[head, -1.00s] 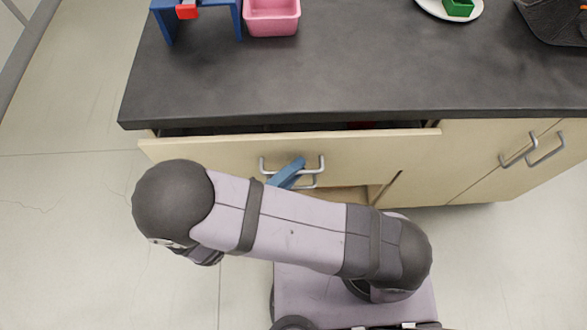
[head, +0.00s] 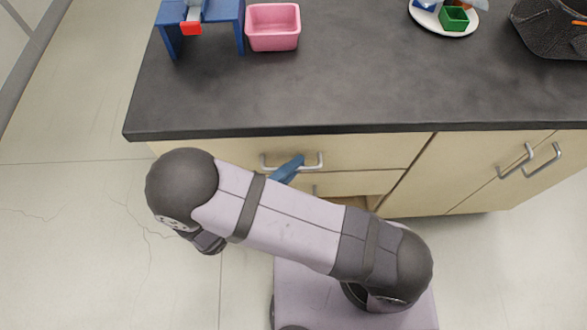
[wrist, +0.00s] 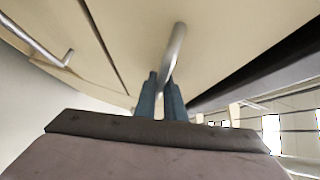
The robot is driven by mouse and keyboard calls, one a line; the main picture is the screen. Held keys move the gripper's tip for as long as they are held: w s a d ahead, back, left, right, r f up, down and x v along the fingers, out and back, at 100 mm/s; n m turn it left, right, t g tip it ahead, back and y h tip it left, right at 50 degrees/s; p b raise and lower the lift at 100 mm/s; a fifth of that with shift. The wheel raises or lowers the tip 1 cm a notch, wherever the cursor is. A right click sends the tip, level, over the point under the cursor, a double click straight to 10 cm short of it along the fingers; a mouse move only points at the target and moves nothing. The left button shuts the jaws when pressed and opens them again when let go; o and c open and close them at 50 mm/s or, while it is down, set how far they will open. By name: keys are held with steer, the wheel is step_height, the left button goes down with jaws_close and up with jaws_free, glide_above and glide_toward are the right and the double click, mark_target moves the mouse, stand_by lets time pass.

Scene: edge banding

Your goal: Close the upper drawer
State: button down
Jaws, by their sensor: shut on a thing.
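The upper drawer (head: 360,152) is a pale wooden front just under the dark counter top, and it sits flush or nearly flush with the cabinet. Its silver bar handle (head: 308,166) also shows in the wrist view (wrist: 176,48). My gripper (head: 290,165) has blue fingers at the handle. In the wrist view my gripper (wrist: 160,90) is shut on the handle bar, one finger on each side. My arm hides part of the front below the handle.
A lower handle (wrist: 40,42) shows in the wrist view. On the counter (head: 350,85) are a blue stand (head: 204,15), a pink bin (head: 273,27), a white plate (head: 425,18) with small blocks and a dark object (head: 550,30). Cabinet doors with handles (head: 516,162) are at right.

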steer(key=shift+w+a+r, duration=0.1)
steer(key=shift+w, duration=0.05)
steer(key=c, duration=2.1)
jaws_free()
steer(key=shift+v, duration=3.65)
